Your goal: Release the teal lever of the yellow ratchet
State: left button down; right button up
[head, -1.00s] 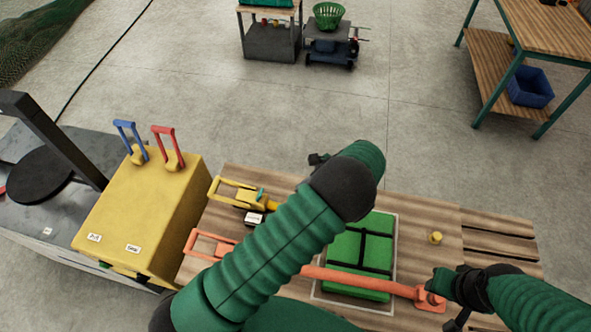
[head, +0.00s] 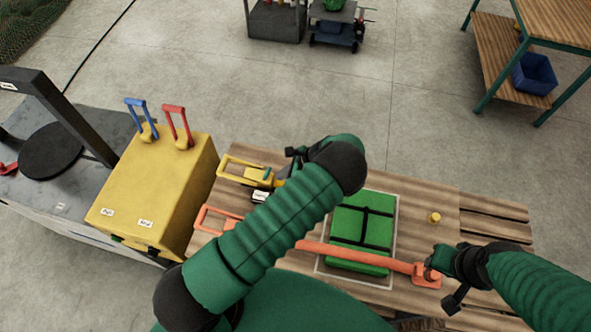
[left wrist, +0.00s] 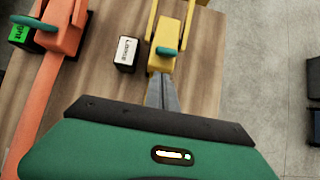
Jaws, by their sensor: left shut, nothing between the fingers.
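The yellow ratchet (head: 243,171) lies at the back left of the wooden table, partly covered by my left gripper. In the left wrist view its yellow frame (left wrist: 157,22) points away from me, with the teal lever (left wrist: 167,51) across its near part. My left gripper (head: 281,174) is shut and empty beside the ratchet's right end. Its grey fingertips (left wrist: 163,78) are close below the teal lever; I cannot tell if they touch. My right gripper (head: 434,267) is at the orange strap's right end fitting; its jaws are unclear.
An orange ratchet (head: 217,217) with its own teal lever (left wrist: 34,23) lies nearer me, its strap (head: 355,257) crossing a green bundle (head: 350,222). A small label block (head: 260,196) stands by the yellow ratchet. A yellow box (head: 160,190) with blue and red handles stands left.

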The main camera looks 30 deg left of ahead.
aim_at(267, 174)
pick_arm(q)
jog(key=shift+s+a+r, duration=0.15)
jog(key=shift+a+r, duration=0.05)
jog(key=shift+a, duration=0.3)
jog(key=shift+s+a+r, duration=0.1)
jog(key=shift+a+r, duration=0.05)
jog(key=shift+a, duration=0.35)
pick_arm(e)
jog(key=shift+a+r, duration=0.15)
jog(key=shift+r, duration=0.4)
pick_arm(q)
jog(key=shift+d, duration=0.15)
jog(key=shift+r+p, duration=0.15)
jog(key=shift+p, duration=0.15)
pick_arm(e)
jog(key=shift+d, duration=0.25)
pick_arm(q)
jog(key=shift+a+r+h+p, duration=0.1)
jog(key=shift+a+h+p, duration=0.1)
jog(key=shift+h+p, duration=0.1)
pick_arm(e)
jog(key=shift+a+r, duration=0.15)
jog(key=shift+r, duration=0.2)
